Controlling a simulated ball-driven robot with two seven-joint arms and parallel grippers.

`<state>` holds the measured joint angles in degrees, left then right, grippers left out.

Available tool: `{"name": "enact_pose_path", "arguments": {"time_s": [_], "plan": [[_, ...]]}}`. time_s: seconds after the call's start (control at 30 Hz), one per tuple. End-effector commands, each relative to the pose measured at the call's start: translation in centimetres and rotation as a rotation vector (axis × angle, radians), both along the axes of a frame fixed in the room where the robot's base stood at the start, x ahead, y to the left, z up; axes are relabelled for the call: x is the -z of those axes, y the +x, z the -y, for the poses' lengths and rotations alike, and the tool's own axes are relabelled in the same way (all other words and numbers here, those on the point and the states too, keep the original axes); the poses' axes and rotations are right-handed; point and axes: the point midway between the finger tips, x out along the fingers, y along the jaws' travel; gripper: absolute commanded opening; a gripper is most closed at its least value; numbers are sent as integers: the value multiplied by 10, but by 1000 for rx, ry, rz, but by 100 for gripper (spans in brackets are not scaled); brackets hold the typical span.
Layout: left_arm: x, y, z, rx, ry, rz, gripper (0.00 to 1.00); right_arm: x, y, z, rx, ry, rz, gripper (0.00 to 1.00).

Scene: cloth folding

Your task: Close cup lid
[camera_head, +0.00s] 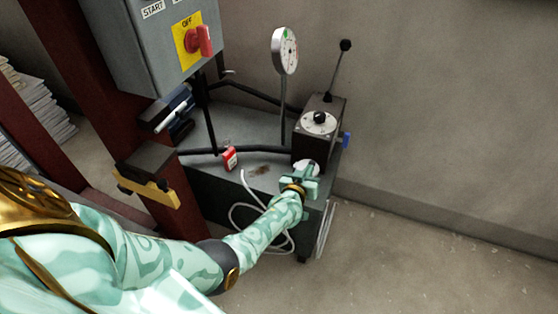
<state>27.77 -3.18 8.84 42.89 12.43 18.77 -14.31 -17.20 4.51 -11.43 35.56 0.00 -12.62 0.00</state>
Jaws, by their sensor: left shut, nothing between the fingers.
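My left gripper (308,176) is shut, at the front right corner of the grey metal table. Just behind it sits a small white rounded object (301,164), largely hidden by the gripper; it may be the cup or its lid, but I cannot tell. I also cannot tell whether the gripper touches it or whether a lid is open or closed. No other cup shows clearly. My right gripper is not in view.
A dark box with a dial and lever (318,128) stands right behind the gripper. A round gauge (285,51), a red padlock-like tag (230,158) and a white cable (238,212) are nearby. A grey switch box (150,50) hangs upper left. Floor at right is clear.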

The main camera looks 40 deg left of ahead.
Motion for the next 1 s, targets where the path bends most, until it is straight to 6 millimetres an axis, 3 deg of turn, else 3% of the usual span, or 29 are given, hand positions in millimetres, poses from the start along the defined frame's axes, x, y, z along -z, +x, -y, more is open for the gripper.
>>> {"name": "enact_pose_path", "arguments": {"time_s": [0.2, 1.0], "plan": [[9, 0, 2, 0, 119, -30, 0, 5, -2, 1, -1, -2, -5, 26], [15, 1, 2, -1, 113, -27, 0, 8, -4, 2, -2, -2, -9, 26]]}}
